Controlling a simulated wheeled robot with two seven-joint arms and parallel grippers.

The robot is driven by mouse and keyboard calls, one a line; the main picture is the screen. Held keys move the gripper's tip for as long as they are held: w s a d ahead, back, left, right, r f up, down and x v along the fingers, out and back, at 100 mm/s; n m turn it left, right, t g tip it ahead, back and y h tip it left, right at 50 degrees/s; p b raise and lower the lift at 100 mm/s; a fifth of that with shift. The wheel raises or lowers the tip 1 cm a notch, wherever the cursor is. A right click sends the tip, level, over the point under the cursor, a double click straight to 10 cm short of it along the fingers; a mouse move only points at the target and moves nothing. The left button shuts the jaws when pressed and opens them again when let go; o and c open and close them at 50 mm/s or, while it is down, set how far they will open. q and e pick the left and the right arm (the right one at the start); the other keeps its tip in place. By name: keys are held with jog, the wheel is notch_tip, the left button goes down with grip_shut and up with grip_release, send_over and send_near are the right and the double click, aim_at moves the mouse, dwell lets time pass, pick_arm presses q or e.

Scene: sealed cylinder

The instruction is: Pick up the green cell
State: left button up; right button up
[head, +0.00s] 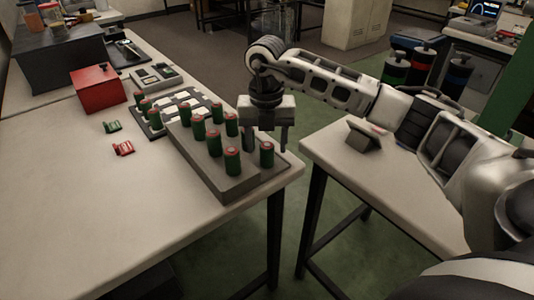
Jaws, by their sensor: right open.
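Several green cells with red tops stand upright in a grey block (215,174) on the left table; the nearest is a green cell (233,161). Another green cell (266,155) stands at the block's right end. My right gripper (267,145) points down over that right end, with its two fingers apart on either side of the space above and behind this cell. I cannot tell whether the fingers are level with it. My left gripper is not in view.
A dark tray (160,129) with white slots and a few more cells lies behind the block. A red box (98,89) and small green and red pieces (123,148) are to the left. A second table (400,203) stands across a gap at right. The left table's front is clear.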

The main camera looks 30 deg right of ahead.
aim_at(267, 145)
notch_tip(267, 145, down, 3)
jog(key=shift+f, duration=0.15)
jog(key=c, duration=1.1)
